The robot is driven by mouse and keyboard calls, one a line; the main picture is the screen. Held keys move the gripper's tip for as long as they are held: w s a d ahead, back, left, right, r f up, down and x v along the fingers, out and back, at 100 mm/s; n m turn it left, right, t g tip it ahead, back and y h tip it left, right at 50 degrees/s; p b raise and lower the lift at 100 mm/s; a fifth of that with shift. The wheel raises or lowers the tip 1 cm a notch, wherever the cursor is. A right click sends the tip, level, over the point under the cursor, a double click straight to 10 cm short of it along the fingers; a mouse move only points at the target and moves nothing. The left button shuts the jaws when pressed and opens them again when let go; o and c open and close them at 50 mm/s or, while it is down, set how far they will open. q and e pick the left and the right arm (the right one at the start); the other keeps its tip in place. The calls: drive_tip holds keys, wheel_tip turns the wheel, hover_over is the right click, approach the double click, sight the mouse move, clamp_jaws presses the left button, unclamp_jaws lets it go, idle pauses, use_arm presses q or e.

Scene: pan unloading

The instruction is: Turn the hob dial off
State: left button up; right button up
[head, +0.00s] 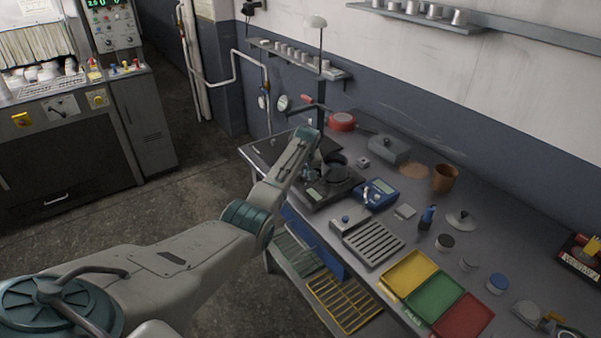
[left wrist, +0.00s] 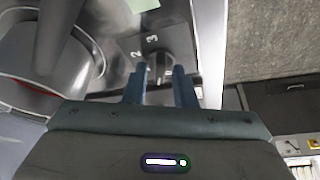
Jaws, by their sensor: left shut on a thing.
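The hob (head: 340,187) is a dark box on the long grey bench, partly hidden by my left arm. Its dial (left wrist: 158,60) shows in the left wrist view as a dark knob on a grey panel, with the printed numbers 2 and 3 beside it. My left gripper (left wrist: 160,80) is shut on the dial, one blue-grey finger on each side of it. In the head view the fingertips and dial are too small to make out clearly. My right gripper is in neither view.
A round grey pan (left wrist: 42,62) is close beside the left gripper. Right of the hob are a blue device (head: 376,194), a slotted metal tray (head: 374,243) and yellow, green and red trays (head: 409,274). A red pan (head: 342,121) stands behind.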

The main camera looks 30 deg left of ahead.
use_arm(q)
drive_tip(key=shift+w+d+n+g+y+b, duration=0.15)
drive_tip(key=shift+n+g+y+b, duration=0.15)
drive_tip(key=shift+n+b, duration=0.65)
drive_tip(key=shift+n+g+b, duration=0.4)
drive_tip(key=shift+n, duration=0.85)
clamp_jaws()
drive_tip(key=o, duration=0.7)
unclamp_jaws()
drive_tip(key=shift+c, duration=0.2)
drive_tip(key=shift+r, duration=0.15)
drive_tip(key=b+v, duration=0.2)
drive_tip(key=v, duration=0.8)
drive_tip(key=shift+d+r+b, duration=0.25)
drive_tip(key=shift+d+b, duration=0.05)
drive_tip(key=shift+d, duration=0.05)
drive_tip(key=shift+f, duration=0.15)
